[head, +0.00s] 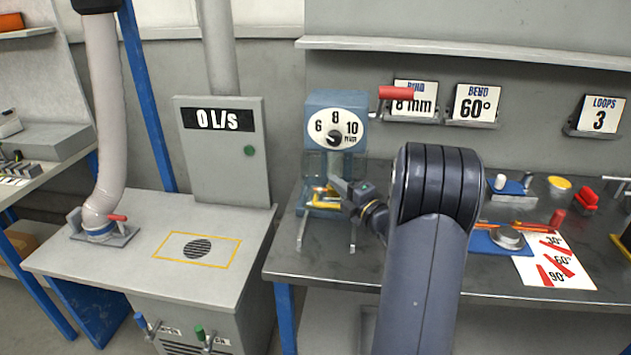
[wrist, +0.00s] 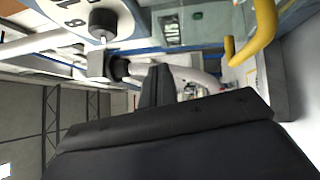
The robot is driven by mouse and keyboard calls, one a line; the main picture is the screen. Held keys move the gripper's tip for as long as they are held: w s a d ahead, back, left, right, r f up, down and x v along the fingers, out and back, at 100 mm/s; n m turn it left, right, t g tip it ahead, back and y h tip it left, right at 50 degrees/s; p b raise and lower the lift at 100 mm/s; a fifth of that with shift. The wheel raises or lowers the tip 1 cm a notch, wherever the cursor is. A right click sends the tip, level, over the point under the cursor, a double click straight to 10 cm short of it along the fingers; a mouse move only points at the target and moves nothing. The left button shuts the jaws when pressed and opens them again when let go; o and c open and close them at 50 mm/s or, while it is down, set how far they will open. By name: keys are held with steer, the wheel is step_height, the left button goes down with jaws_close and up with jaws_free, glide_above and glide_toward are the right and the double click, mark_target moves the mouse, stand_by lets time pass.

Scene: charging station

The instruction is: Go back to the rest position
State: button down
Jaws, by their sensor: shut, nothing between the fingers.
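My gripper (head: 334,184) is at the front of the blue machine (head: 337,101) with the 6-8-10 mm dial, in the head view. It is shut, with nothing seen between the fingers. My dark arm crosses the middle of the head view and bends down to the left towards that machine. The wrist view shows a dark finger (wrist: 155,86) beyond my dark wrist housing, with the machine's dial knob (wrist: 102,23) at upper left. I cannot tell whether the gripper touches the machine.
A yellow bent part (wrist: 255,35) is close by in the wrist view. The steel bench (head: 325,243) holds a blue fixture (head: 485,243) and an angle sheet (head: 540,272) right of my arm. Left stand a grey extraction table (head: 140,263) and hose (head: 105,130); a gap separates table and bench.

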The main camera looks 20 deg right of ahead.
stand_by(0.3)
step_height(320, 180, down, 7)
steer(key=shift+b, duration=0.35)
steer(key=shift+w+r, duration=0.1)
stand_by(0.3)
